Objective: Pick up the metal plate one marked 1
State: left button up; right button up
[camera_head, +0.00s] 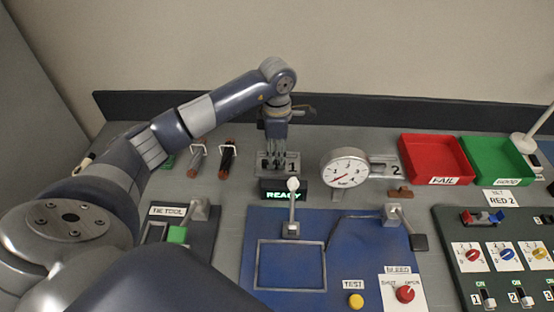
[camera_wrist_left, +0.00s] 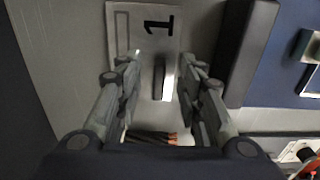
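The metal plate marked 1 (camera_head: 292,158) lies on the grey bench behind the READY display; my left gripper partly covers it. In the left wrist view the grey plate (camera_wrist_left: 122,28) shows its black 1 near the top, with a narrow upright piece (camera_wrist_left: 158,80) below it. My left gripper (camera_head: 274,166) reaches down over the plate. In the left wrist view its two fingers (camera_wrist_left: 160,82) are apart, one on each side of the narrow piece, with gaps visible. Contact with the plate cannot be seen. My right gripper is not in view.
The READY display (camera_head: 284,190) stands just in front. A dial gauge (camera_head: 345,168) and a plate marked 2 (camera_head: 383,167) are to the right. Two rods in holders (camera_head: 227,157) are to the left. Red (camera_head: 431,180) and green (camera_head: 499,182) trays are at far right.

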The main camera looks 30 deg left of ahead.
pick_arm(q)
jog(key=shift+a+f, duration=0.1)
jog(key=shift+f, duration=0.95)
grip_shut()
